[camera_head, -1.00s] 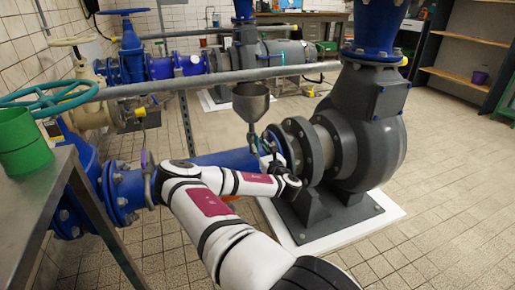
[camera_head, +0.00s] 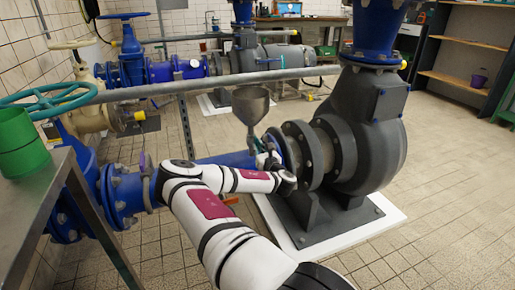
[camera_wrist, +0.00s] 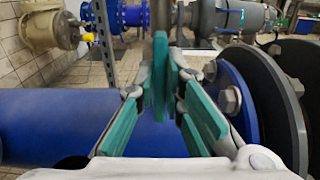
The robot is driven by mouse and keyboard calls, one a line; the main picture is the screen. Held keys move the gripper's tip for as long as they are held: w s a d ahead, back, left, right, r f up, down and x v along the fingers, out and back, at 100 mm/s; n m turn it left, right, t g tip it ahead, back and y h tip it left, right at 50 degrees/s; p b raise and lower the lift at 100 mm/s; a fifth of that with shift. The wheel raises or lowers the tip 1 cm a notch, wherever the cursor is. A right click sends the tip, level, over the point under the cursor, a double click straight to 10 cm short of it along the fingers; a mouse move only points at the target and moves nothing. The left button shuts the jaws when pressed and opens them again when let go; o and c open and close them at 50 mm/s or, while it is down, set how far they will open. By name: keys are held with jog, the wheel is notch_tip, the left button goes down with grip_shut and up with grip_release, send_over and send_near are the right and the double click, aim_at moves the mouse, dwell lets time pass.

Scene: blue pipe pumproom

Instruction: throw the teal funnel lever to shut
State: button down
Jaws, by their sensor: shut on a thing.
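The grey metal funnel (camera_head: 250,104) stands on its thin stem above the blue pipe, left of the big grey pump, in the head view. My gripper (camera_head: 266,158) is at the foot of the funnel, beside the pump flange; the lever is mostly hidden there. In the wrist view, the teal lever (camera_wrist: 160,72) stands upright as a narrow plate between the teal pads of my gripper (camera_wrist: 161,98). The pads are shut on the lever, though the exact contact is hard to see. The funnel's bowl is out of the wrist view.
The blue pipe (camera_wrist: 50,118) runs beneath my gripper. A bolted flange (camera_wrist: 262,100) is close on the right. A grey rail (camera_head: 215,82) crosses behind the funnel. A steel table (camera_head: 35,205) with a green cup (camera_head: 20,145) is at left. Tiled floor is free at right.

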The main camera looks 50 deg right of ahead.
jog(key=shift+m, duration=0.4)
jog(key=shift+s+d+f+m+p, duration=0.15)
jog(key=shift+m+p, duration=0.65)
jog(key=shift+m, duration=2.1)
jog(key=shift+d+f+m+p, duration=0.15)
jog(key=shift+m+p, duration=0.65)
jog(key=shift+m, duration=2.1)
jog(key=shift+s+d+f+m+p, duration=0.15)
jog(key=shift+m+p, duration=0.65)
jog(key=shift+m, duration=2.1)
jog(key=shift+a+f, duration=0.1)
jog(key=c, duration=1.7)
grip_release()
